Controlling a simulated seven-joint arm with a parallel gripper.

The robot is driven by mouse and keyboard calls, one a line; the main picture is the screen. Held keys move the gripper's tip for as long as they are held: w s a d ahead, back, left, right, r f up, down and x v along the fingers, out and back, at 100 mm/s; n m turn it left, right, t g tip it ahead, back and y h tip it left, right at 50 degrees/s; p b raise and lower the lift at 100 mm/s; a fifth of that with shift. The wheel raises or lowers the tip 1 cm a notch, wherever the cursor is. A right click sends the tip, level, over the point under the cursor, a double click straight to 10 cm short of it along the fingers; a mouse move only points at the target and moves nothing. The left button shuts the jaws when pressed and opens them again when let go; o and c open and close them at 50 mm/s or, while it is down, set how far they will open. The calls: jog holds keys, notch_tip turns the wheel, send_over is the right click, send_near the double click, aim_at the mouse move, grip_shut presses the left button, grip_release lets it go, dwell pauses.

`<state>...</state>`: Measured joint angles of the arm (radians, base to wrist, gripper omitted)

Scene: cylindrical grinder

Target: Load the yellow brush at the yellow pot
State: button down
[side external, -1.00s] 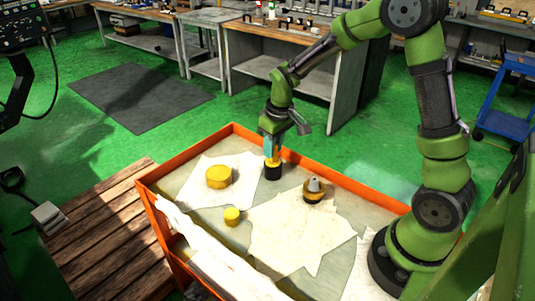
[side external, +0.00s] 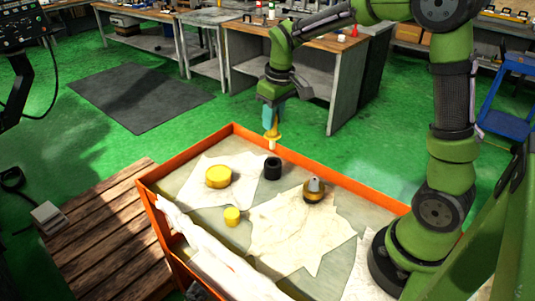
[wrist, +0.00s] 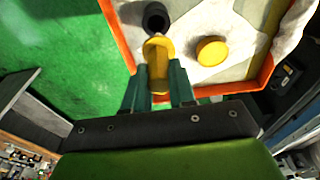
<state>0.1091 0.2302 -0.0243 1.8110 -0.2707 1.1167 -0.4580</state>
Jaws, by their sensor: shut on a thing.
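My gripper (side external: 272,118) is shut on the yellow brush (side external: 273,134) and holds it upright, with its pale tip pointing down, above the black cup (side external: 273,168). In the wrist view the yellow brush (wrist: 158,55) sits between my two fingers, and the black cup (wrist: 155,18) shows just beyond it. A wide round yellow pot (side external: 219,177) stands on a pale cloth to the left of the cup; it also shows in the wrist view (wrist: 211,50). A smaller yellow cylinder (side external: 232,216) stands nearer the camera. I cannot tell whether it is also a pot.
The orange-rimmed tray (side external: 190,154) holds these things. A dark and gold piece with a grey cone top (side external: 314,190) stands on the right cloth (side external: 300,232). A wooden pallet (side external: 105,232) lies to the left. The space above the tray is open.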

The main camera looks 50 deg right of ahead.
jog(key=w+a, duration=1)
jog(key=a, duration=0.2)
jog(key=shift+d+f, duration=0.15)
jog(key=shift+f, duration=1.3)
jog(key=shift+d+f, duration=0.1)
jog(key=shift+f, duration=1.3)
jog(key=shift+f, duration=0.6)
notch_tip(320, 180, up, 7)
jog(key=shift+r, duration=0.1)
dwell(0.4)
